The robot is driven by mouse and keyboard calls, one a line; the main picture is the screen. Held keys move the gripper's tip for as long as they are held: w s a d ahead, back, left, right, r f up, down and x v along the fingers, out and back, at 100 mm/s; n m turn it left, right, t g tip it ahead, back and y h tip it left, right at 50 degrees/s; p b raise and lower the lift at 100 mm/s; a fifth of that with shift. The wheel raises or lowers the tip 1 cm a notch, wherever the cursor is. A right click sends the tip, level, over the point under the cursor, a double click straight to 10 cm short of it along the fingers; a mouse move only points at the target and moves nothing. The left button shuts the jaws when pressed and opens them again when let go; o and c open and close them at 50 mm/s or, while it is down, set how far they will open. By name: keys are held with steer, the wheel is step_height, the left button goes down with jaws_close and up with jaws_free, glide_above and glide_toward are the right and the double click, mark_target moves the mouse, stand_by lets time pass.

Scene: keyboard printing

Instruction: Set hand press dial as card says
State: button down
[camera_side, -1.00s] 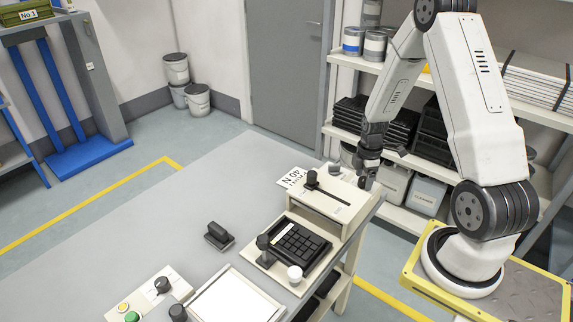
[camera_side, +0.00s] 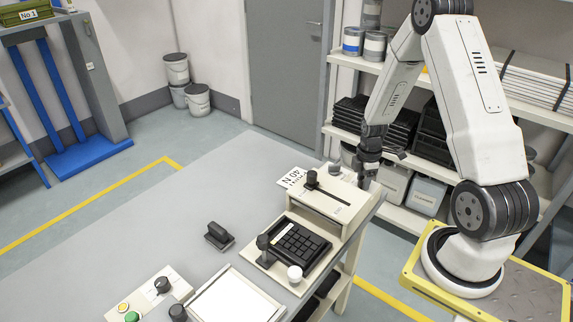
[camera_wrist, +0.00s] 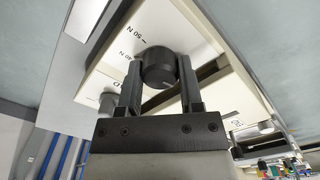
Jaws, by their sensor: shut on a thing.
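The hand press (camera_side: 330,200) is a cream box with a dark slot and lever on top, at the right end of the bench. In the wrist view, the dark round dial (camera_wrist: 158,66) sits on a pale face with printed force marks, one reading 50 N. My gripper (camera_wrist: 160,85) has its two fingers shut on opposite sides of this dial. In the side view, my gripper (camera_side: 362,178) is at the press's far right side, where the dial is hidden. The white card (camera_side: 292,178) lies behind the press; its print is upside down and partly covered, ending in N.
A black keypad (camera_side: 295,243) on a cream base stands in front of the press. A white-topped tray (camera_side: 235,300), a dark stamp-like block (camera_side: 218,236) and a control box (camera_side: 150,297) are farther left. Shelves (camera_side: 425,165) stand close behind my arm. The bench's left part is clear.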

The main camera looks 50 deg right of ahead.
steer(key=m, duration=2.2)
steer(key=shift+m, duration=0.3)
steer(key=m, duration=0.3)
steer(key=shift+m, duration=2)
